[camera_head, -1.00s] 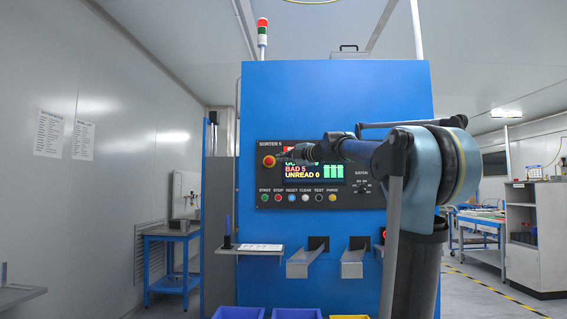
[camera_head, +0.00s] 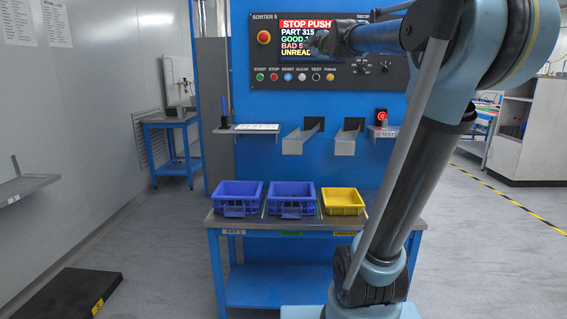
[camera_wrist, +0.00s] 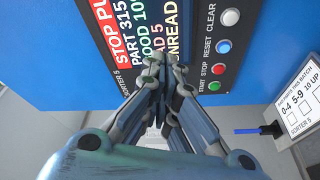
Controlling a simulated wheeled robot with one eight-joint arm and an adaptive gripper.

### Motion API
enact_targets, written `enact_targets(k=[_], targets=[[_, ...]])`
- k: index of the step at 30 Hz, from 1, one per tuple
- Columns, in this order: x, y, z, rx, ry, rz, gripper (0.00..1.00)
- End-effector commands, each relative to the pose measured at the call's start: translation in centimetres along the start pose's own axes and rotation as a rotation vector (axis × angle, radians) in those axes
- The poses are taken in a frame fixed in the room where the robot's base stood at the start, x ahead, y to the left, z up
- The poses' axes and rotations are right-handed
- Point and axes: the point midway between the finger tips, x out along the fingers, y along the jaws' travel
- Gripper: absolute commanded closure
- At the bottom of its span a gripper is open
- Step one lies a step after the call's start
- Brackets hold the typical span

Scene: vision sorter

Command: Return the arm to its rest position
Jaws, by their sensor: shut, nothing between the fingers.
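My gripper (camera_wrist: 165,62) is shut and empty, with its fingertips together in front of the sorter's control panel in the wrist view. In the head view my gripper (camera_head: 338,48) covers part of the right side of the screen. My arm is raised and reaches left from the right side of the picture. The control panel (camera_head: 345,77) has a screen (camera_head: 296,36) that reads "STOP PUSH", with lines for part, good, bad and unread. A red stop knob (camera_head: 264,37) sits left of the screen. I cannot tell whether the fingertips touch the panel.
Two blue bins (camera_head: 238,193) and a yellow bin (camera_head: 343,200) stand on a blue bench (camera_head: 265,285) below two metal chutes (camera_head: 302,140). A small shelf (camera_head: 246,129) holds a card. A dark platform (camera_head: 70,293) lies on the floor at left.

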Motion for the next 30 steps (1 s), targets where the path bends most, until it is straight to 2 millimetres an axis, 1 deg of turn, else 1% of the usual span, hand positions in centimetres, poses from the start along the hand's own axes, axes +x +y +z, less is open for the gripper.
enact_targets(k=[1,2,3,5,6,8,9,11,12,14,15,17,18,20,21,22,23,24,26,27,29,30], targets=[[-1.6,-1.2,2.3,0.055,-0.079,0.010,1.00],[-2.6,-1.9,3.8,0.092,-0.130,0.014,1.00],[-3.9,-3.0,5.8,0.142,-0.195,0.016,1.00],[-6.0,-4.8,8.3,0.210,-0.287,0.017,1.00],[-7.3,-6.1,9.8,0.251,-0.346,0.017,1.00],[-9.3,-8.4,11.7,0.317,-0.430,0.010,1.00],[-10.8,-10.0,12.9,0.361,-0.483,0.001,1.00],[-12.9,-12.5,14.6,0.422,-0.559,-0.016,1.00],[-14.4,-14.2,15.6,0.462,-0.609,-0.031,1.00],[-16.6,-16.9,16.8,0.521,-0.680,-0.054,1.00],[-18.2,-18.7,17.6,0.560,-0.727,-0.072,1.00],[-20.4,-21.5,18.5,0.616,-0.793,-0.102,1.00],[-22.0,-23.4,19.0,0.652,-0.836,-0.124,1.00],[-24.3,-26.2,19.6,0.706,-0.899,-0.159,1.00],[-25.8,-28.1,19.9,0.740,-0.939,-0.185,1.00],[-27.0,-29.6,20.1,0.766,-0.969,-0.205,1.00],[-28.1,-31.0,20.2,0.791,-0.999,-0.226,1.00],[-29.7,-32.9,20.2,0.824,-1.037,-0.256,1.00],[-32.1,-35.8,20.2,0.873,-1.092,-0.303,1.00],[-33.6,-37.7,20.0,0.905,-1.128,-0.337,1.00],[-36.0,-40.5,19.7,0.950,-1.181,-0.392,1.00],[-37.6,-42.3,19.3,0.981,-1.213,-0.429,1.00]])
